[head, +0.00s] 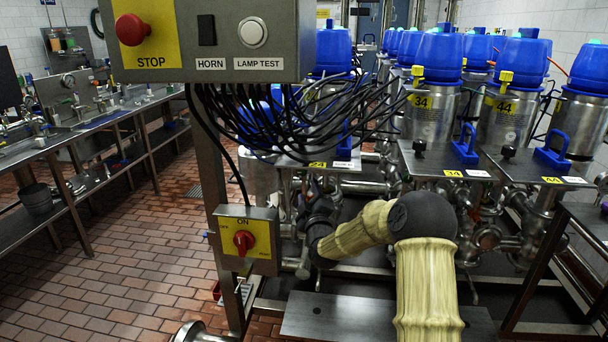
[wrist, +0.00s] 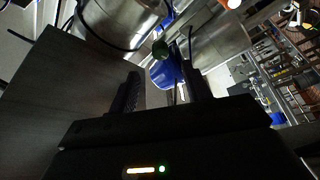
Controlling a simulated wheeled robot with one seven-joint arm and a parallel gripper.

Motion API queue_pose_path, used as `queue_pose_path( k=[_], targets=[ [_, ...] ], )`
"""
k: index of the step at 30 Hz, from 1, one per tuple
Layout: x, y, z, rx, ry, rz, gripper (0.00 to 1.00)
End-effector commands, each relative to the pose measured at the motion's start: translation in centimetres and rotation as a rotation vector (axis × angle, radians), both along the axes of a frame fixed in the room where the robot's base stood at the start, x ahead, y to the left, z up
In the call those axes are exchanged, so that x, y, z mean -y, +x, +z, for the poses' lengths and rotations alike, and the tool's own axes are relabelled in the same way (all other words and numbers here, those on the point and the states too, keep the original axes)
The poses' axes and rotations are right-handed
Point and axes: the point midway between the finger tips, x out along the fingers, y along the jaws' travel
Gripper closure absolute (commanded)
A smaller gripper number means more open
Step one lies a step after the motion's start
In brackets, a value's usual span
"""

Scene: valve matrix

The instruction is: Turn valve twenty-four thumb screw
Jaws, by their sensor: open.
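The plate of valve twenty-four (head: 318,164) has a yellow number tag and a blue handle (head: 346,142) on it in the head view. Black cables hang over its back part, and I cannot make out its thumb screw there. My arm reaches in below this plate, and my gripper is not clearly visible in the head view. In the wrist view my gripper (wrist: 163,82) is open, its two dark fingers apart and nothing held. A blue part (wrist: 165,72) shows beyond and between the fingers, with a small dark rounded knob (wrist: 160,48) above it. I cannot tell whether that knob is the thumb screw.
A control box (head: 220,40) and a lower switch box (head: 245,240) stand left of my arm. Neighbouring plates (head: 435,160) with black knobs and blue handles lie to the right. A dark flat surface (wrist: 60,110) is close at left in the wrist view. Tiled floor (head: 130,260) is clear at left.

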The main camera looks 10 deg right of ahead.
Motion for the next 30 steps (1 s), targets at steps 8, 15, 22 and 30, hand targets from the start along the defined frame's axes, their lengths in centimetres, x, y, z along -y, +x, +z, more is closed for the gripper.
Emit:
queue_pose_path(
  k=[8, 15, 22, 30],
  targets=[
    [0.0, 3.7, 0.8, 0.000, 0.002, 0.000, 0.52],
    [-0.1, 6.6, 1.5, 0.000, 0.002, -0.001, 0.52],
    [-0.1, 8.4, 1.9, -0.001, 0.001, -0.001, 0.52],
    [-0.1, 8.6, 1.9, -0.001, 0.000, 0.001, 0.52]
  ],
)
